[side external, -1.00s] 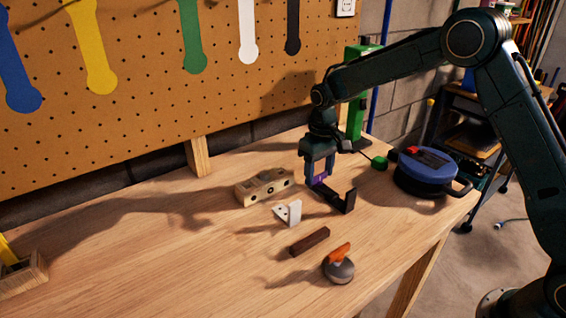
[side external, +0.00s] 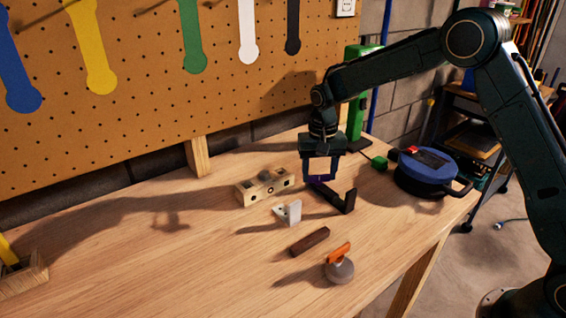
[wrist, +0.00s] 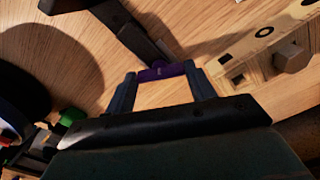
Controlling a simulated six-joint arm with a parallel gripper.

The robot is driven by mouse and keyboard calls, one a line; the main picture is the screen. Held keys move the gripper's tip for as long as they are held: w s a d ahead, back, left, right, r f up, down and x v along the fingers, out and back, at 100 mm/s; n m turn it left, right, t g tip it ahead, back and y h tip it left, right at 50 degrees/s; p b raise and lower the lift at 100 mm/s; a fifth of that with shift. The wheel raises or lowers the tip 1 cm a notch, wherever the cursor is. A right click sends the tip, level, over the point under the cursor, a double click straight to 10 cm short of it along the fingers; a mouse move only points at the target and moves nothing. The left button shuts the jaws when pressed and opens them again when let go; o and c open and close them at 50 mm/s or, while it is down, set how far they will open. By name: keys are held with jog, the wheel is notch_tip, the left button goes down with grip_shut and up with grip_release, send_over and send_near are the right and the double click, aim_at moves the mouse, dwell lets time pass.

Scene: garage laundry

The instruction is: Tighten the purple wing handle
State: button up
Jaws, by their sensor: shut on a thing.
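The purple wing handle (wrist: 161,72) is between my gripper's fingertips (wrist: 160,74) in the wrist view. In the side view my gripper (side external: 319,180) points down, shut on the purple handle (side external: 318,183), which is largely hidden by the fingers. A black angled bracket (side external: 340,201) lies beside and below the handle; it also shows in the wrist view (wrist: 130,28). I cannot tell how the handle joins it.
A wooden block with holes (side external: 264,187) lies left of my gripper. A white bracket (side external: 289,213), a dark brown bar (side external: 310,241) and an orange-topped grey knob (side external: 339,266) lie in front. A blue round case (side external: 428,168) and green block (side external: 379,163) are right.

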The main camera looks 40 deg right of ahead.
aim_at(319, 175)
jog(key=shift+r, duration=0.2)
jog(key=o, duration=1)
jog(key=shift+f, duration=0.1)
notch_tip(319, 175, up, 14)
jog(key=shift+f, duration=0.1)
dwell(0.5)
